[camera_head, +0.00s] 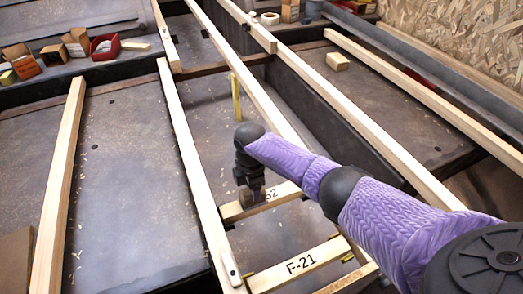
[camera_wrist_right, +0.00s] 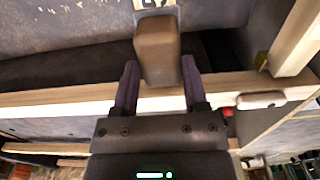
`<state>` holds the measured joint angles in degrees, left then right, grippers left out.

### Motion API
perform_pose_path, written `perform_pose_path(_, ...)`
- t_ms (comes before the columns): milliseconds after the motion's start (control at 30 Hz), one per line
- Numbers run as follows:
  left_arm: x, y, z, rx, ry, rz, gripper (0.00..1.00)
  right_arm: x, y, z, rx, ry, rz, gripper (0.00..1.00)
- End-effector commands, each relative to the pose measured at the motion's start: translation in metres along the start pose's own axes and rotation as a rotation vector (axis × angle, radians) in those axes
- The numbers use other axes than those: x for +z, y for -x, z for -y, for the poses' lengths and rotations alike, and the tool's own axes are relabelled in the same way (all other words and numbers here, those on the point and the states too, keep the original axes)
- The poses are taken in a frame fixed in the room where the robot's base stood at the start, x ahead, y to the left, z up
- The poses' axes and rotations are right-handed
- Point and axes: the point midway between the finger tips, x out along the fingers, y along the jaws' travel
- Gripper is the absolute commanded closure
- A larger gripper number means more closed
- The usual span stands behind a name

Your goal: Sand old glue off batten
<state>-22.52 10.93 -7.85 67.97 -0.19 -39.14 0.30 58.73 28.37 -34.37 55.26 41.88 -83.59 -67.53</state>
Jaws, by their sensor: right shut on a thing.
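My right gripper (camera_head: 249,183) reaches in from the right over a short pale batten (camera_head: 284,193) whose label is partly covered, ending in "52". In the right wrist view my right gripper (camera_wrist_right: 160,88) has its two purple fingers on either side of a brown sanding block (camera_wrist_right: 157,45), shut on it. The block's far end is at or just above the labelled piece; I cannot tell whether it touches. Another short batten (camera_head: 300,264) marked "F-21" lies nearer. Old glue cannot be made out. My left gripper is not in view.
Long pale battens (camera_head: 190,150) run lengthwise on both sides of the work area. Small cardboard boxes (camera_head: 76,42) and a red bin (camera_head: 105,46) stand at the back left. A small wood block (camera_head: 337,61) lies on the right panel. The left dark panel (camera_head: 130,190) is mostly clear.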

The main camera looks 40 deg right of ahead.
Motion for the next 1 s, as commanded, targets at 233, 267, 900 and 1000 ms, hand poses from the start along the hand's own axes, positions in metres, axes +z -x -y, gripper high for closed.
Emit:
perform_pose_path(233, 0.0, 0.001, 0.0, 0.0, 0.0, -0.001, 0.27, -0.021, -0.001, 0.0, -0.001, 0.001, 0.0, 0.91)
perform_pose_path(267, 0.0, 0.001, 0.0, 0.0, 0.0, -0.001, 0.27, -0.021, -0.001, 0.0, -0.001, 0.001, 0.0, 0.91)
perform_pose_path(900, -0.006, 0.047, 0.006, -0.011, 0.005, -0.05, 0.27, -0.021, 0.063, 0.0, 0.004, 0.001, -0.001, 0.91)
perform_pose_path(1000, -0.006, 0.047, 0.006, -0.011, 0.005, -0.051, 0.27, -0.02, 0.062, 0.0, 0.001, 0.001, 0.0, 0.91)
